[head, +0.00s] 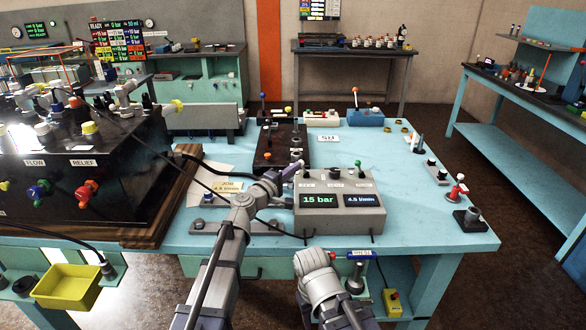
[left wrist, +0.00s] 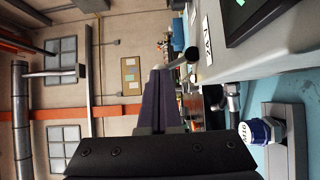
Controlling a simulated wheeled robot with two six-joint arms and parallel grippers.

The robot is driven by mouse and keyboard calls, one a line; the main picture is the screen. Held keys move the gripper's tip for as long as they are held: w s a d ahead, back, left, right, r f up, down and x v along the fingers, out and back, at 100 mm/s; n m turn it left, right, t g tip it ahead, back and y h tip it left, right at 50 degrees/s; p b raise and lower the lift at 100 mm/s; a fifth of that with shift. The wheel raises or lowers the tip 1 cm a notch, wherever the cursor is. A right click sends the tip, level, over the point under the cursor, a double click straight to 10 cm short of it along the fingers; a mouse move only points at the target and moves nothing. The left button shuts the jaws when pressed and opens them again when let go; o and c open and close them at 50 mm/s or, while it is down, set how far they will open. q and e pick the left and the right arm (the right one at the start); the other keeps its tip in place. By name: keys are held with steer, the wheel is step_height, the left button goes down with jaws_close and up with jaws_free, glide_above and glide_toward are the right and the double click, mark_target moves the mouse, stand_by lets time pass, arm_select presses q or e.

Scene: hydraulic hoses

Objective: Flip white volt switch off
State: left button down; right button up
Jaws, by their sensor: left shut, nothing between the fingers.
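The grey control box (head: 338,222) stands on the blue bench, with lit displays reading 15 bar and 4.5 l/min. Three small labels line its top. A dark knob (head: 333,173) and a green-tipped lever (head: 358,166) stand behind the middle and right labels. My left gripper (head: 294,170) is shut and empty at the box's left top edge and covers much of the left switch. In the left wrist view its dark fingers (left wrist: 160,75) are together beside a round-tipped lever (left wrist: 189,54), near a white label (left wrist: 208,40). I cannot tell whether they touch, nor the lever's position.
A black plate with fittings (head: 278,150) lies behind the box. A large dark valve unit (head: 60,170) stands left. A blue-capped fitting (left wrist: 262,131) is beside the box in the left wrist view. My right arm is in front of the bench; its fingers are not visible.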

arm_select(q)
steer(key=shift+d+r+m+g+y+p, duration=0.3)
steer(key=shift+r+m+g+p, duration=0.25)
steer(key=shift+p, duration=0.45)
steer(key=d+m+p, duration=0.1)
steer(key=p, duration=0.1)
steer(key=r+m+g+y+p, duration=0.1)
steer(key=p, duration=0.1)
steer(key=shift+d+m+y+p, duration=0.25)
steer(key=shift+d+y+p, duration=0.05)
steer(key=shift+d+p, duration=0.1)
steer(key=shift+d+f+p, duration=0.1)
steer(key=shift+d+p, duration=0.1)
steer(key=shift+p, duration=0.1)
steer(key=shift+d+f+m, duration=0.2)
steer(key=shift+d+m, duration=0.1)
steer(key=shift+d, duration=0.1)
steer(key=shift+s+a+r, duration=0.1)
steer(key=v, duration=0.2)
steer(key=p+v, duration=0.1)
steer(key=v, duration=0.1)
steer(key=p+v, duration=0.1)
steer(key=v, duration=0.1)
steer(key=shift+s+r, duration=0.15)
steer(key=shift+r, duration=0.2)
steer(key=p+v, duration=0.2)
steer(key=v, duration=0.5)
steer(key=shift+s+r, duration=0.2)
steer(key=shift+r, duration=0.05)
